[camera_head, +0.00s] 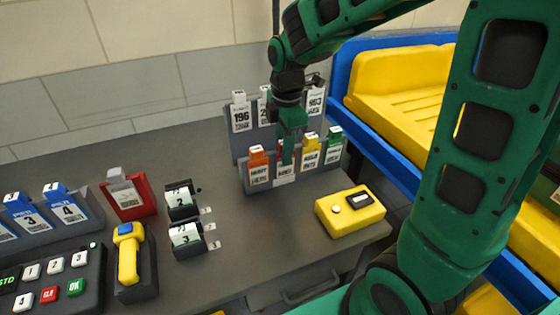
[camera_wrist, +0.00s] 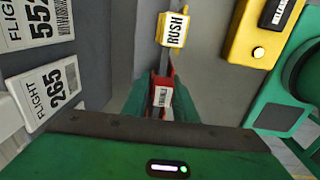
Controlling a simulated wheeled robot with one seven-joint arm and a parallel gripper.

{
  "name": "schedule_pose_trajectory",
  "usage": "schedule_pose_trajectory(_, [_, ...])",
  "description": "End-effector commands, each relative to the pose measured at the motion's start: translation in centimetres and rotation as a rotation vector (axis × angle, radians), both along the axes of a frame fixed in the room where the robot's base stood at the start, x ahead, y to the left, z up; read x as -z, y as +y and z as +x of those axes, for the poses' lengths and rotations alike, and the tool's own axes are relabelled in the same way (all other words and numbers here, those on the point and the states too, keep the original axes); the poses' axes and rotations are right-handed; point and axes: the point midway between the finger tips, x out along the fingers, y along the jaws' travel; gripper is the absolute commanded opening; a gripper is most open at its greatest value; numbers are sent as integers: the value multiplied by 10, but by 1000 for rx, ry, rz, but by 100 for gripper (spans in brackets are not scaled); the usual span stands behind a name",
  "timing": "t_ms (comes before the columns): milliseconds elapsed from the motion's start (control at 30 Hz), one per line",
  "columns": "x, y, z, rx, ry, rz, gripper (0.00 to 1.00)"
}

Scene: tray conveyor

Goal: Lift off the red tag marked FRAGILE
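The red tag (camera_wrist: 162,82) is in the wrist view, between the two fingers of my gripper (camera_wrist: 161,108). A white label with small print is on it, too small to read as FRAGILE. In the head view my gripper (camera_head: 288,152) points down at the front row of the tag rack (camera_head: 244,178) and hides most of the red tag (camera_head: 279,148). The fingers are on either side of the tag; whether they touch it I cannot tell.
An orange tag (camera_head: 258,162) stands left of the red one; a yellow RUSH tag (camera_head: 311,152) and a green tag (camera_head: 334,148) stand right. White flight tags (camera_head: 240,113) stand behind. A yellow button box (camera_head: 350,210) lies in front. Blue-framed conveyor (camera_head: 365,140) with yellow trays is at right.

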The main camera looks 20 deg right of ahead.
Motion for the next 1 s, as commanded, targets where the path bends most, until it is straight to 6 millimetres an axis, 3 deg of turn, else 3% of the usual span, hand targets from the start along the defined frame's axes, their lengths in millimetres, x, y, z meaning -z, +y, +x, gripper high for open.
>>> schedule_pose_trajectory(33, [0, 0, 0, 0, 0, 0, 13])
schedule_pose_trajectory(100, [0, 0, 0, 0, 0, 0, 1])
schedule_pose_trajectory(567, [-8, 0, -3, 0, -3, 0, 1])
schedule_pose_trajectory(1000, [-67, 0, -3, 0, -4, 1, 1])
